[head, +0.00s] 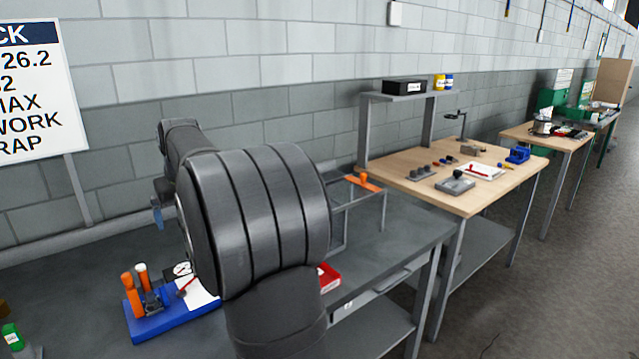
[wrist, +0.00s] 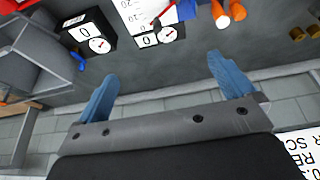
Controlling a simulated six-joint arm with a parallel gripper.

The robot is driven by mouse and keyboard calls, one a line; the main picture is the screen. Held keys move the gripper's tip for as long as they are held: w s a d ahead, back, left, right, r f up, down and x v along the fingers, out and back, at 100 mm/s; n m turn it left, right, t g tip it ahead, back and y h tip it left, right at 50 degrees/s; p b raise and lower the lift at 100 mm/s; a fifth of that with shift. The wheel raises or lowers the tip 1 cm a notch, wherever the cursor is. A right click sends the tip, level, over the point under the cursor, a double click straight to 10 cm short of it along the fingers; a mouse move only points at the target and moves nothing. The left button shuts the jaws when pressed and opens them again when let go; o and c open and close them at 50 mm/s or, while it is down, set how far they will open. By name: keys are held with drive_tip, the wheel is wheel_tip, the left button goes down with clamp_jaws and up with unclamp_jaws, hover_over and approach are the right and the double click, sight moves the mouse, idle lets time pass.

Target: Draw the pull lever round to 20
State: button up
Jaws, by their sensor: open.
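A blue base (head: 172,318) stands on the grey bench at the lower left of the head view. It carries a red lever (head: 187,286), two upright orange handles (head: 133,295) and a small dial (head: 182,268). The red lever also shows at the top edge of the wrist view (wrist: 167,10), partly cut off. I cannot tell for sure which part is the pull lever. A dial (wrist: 167,34) beside a 0 readout shows near it. My gripper (wrist: 163,66) is open and empty, its blue fingers apart from the lever. In the head view my arm hides part of the bench.
A black box (wrist: 88,32) with a second 0 readout and dial stands left in the wrist view. A red tray (head: 329,278) and a grey frame (head: 365,205) sit right of my arm. A grey block wall (head: 290,70) runs behind. A wooden table (head: 420,185) stands further right.

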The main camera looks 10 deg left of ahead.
drive_tip(key=shift+f, duration=0.1)
drive_tip(key=c, duration=1.1)
drive_tip(key=w+d+f+m+g, duration=0.1)
drive_tip(key=f+m, duration=0.1)
drive_tip(key=w+d+f+m+g+y, duration=0.1)
drive_tip(key=f+m, duration=0.2)
drive_tip(key=w+d+f+m+g+y, duration=0.1)
drive_tip(key=d+f+m, duration=0.1)
drive_tip(key=f, duration=0.1)
drive_tip(key=shift+f+m+g, duration=0.2)
drive_tip(key=shift+m+g, duration=0.1)
drive_tip(key=w+d+f+m+y, duration=0.55)
drive_tip(key=f+m+y, duration=0.25)
drive_tip(key=m, duration=1.1)
drive_tip(key=x, duration=1.1)
drive_tip(key=r+x, duration=0.1)
drive_tip(key=x, duration=0.5)
drive_tip(key=shift+w+a, duration=0.2)
drive_tip(key=shift+a, duration=0.1)
clamp_jaws()
